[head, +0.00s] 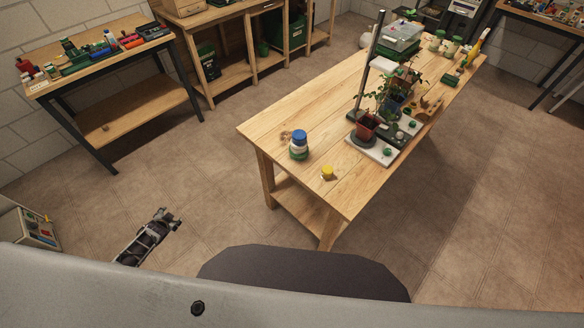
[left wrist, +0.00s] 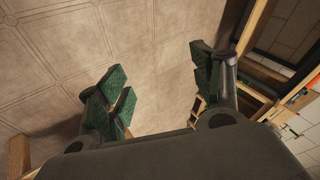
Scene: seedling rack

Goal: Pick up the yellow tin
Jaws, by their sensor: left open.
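The small yellow tin (head: 328,173) sits on the near end of the wooden table in the head view. Its side facing right looks pale. My left gripper (head: 168,216) is low over the floor, to the left of the table and well apart from the tin. In the left wrist view my left gripper (left wrist: 160,85) is open and empty, its green-padded fingers wide apart with bare floor between them. The tin does not show in the left wrist view. My right gripper is not in view.
A blue, white and green stack (head: 299,145) stands left of the tin on the wooden table (head: 275,119). A potted plant (head: 367,126) on a white-and-dark base stands behind. A workbench (head: 141,99) stands at the far left. Floor between them is clear.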

